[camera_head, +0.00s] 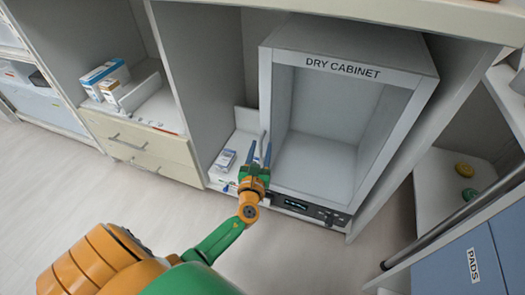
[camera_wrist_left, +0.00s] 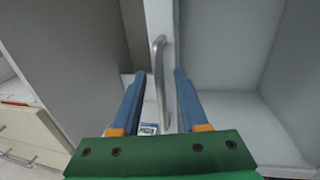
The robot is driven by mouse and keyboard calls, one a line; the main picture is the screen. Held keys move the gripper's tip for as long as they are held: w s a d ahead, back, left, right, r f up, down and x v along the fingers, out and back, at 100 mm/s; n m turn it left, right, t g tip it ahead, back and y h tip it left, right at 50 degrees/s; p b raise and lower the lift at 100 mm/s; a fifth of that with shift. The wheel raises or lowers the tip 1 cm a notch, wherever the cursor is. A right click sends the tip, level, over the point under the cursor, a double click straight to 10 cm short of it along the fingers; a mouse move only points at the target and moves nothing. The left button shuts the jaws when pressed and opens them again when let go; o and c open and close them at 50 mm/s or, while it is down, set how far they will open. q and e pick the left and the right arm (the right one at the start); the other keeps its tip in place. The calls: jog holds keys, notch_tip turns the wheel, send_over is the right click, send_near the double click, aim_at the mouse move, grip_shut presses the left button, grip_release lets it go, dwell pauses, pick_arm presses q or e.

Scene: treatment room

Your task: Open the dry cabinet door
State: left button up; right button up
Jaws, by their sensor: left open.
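The dry cabinet (camera_head: 343,69) is a grey box with its name across the top of the front frame. Its framed front door (camera_head: 393,135) looks shut, and the empty inside shows through it. A curved metal handle (camera_wrist_left: 159,80) stands upright on the door's left edge; it is small in the head view (camera_head: 263,138). My left gripper (camera_head: 260,147) is at this left edge, fingers pointing at the cabinet. In the left wrist view the open blue fingers (camera_wrist_left: 160,75) stand on either side of the handle, with gaps visible. My right gripper is in neither view.
Small boxes (camera_head: 224,160) lie on the shelf left of the cabinet, close to my left gripper. A drawer unit (camera_head: 140,146) with cartons above it stands further left. A cart with blue drawers (camera_head: 482,258) is at the right front. The floor before the cabinet is clear.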

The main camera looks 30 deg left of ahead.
pick_arm(q)
grip_shut()
dwell(1.4)
